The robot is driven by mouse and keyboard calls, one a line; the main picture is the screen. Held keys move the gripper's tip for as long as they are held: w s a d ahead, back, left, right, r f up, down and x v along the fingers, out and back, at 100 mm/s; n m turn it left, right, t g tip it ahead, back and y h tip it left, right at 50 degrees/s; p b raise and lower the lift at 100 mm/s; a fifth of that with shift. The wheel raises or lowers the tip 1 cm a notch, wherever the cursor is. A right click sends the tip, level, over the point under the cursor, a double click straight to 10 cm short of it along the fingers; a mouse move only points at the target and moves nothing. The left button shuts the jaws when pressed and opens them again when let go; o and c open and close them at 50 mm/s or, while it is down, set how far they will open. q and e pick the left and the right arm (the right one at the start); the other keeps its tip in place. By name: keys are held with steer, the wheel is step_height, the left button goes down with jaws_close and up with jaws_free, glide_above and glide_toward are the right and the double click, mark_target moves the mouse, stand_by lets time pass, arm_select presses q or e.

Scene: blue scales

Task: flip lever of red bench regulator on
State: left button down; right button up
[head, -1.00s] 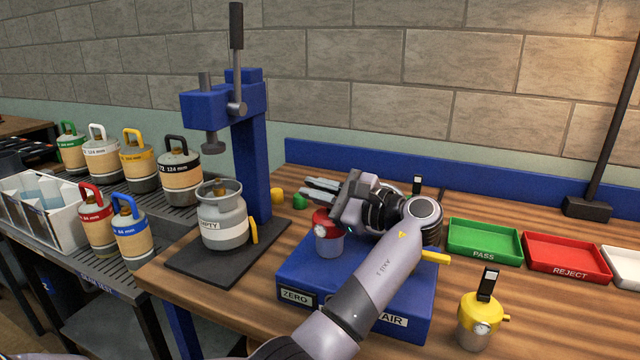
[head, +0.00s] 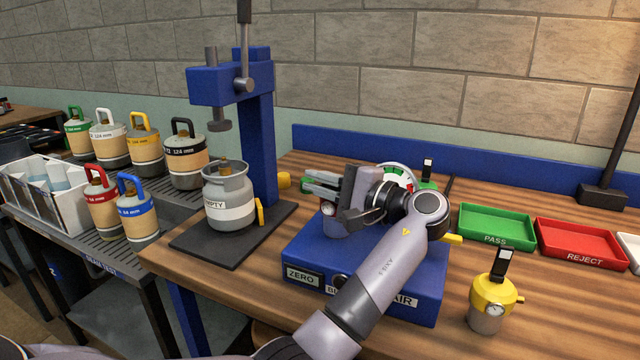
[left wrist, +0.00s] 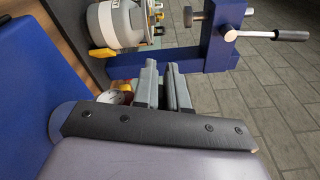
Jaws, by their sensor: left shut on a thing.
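The red bench regulator stands on the blue bench unit (head: 430,285). In the head view my left gripper (head: 309,184) covers its red top, and its small gauge (head: 328,208) and grey lower body show below. In the left wrist view part of the red regulator (left wrist: 124,86) and its gauge show left of the fingers. My left gripper's fingers (left wrist: 161,68) lie level over the regulator's top, with a narrow gap between them. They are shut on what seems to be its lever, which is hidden. My right gripper is not in view.
A blue press (head: 258,130) stands behind left, with a grey cylinder (head: 229,190) on its base. A yellow regulator (head: 492,292) stands front right, and a green tray (head: 497,238) and red tray (head: 582,256) lie behind it. Several cylinders stand on the left rack.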

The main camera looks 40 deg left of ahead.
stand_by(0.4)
arm_select(q)
steer(key=c, duration=1.2)
jaws_free()
steer(key=shift+c, duration=0.2)
steer(key=shift+f, duration=0.1)
steer(key=shift+f, duration=0.1)
steer(key=shift+d, duration=0.1)
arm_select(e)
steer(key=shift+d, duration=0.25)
